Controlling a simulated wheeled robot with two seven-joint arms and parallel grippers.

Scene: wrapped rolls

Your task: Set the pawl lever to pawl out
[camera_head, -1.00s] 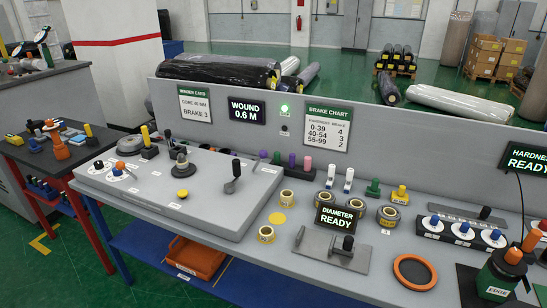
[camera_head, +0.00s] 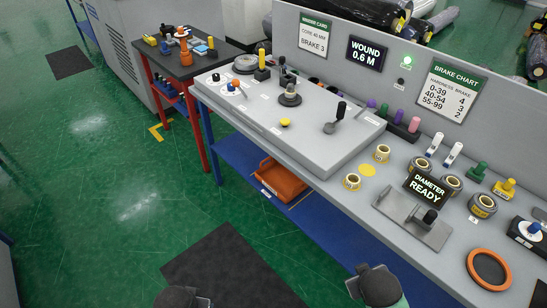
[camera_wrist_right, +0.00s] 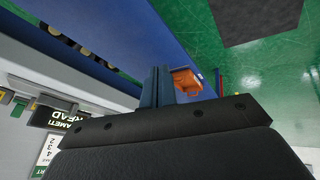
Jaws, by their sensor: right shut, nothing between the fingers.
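On the grey console (camera_head: 222,98) in the head view stand several levers, and their small labels are too small to read, so I cannot tell which is the pawl lever. A black-knobbed lever (camera_head: 337,114) leans to the upper right near the console's right end. A dark lever on a round base (camera_head: 289,95) stands near the middle, with another black lever (camera_head: 282,64) behind it. A yellow-handled lever (camera_head: 262,62) stands upright at the back left. My right gripper (camera_wrist_right: 162,82) is shut and empty in the right wrist view, away from the console levers.
A yellow button (camera_head: 285,122) sits on the console. An orange bin (camera_head: 282,181) is on the blue shelf below. Green floor at left is open, with dark mats.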

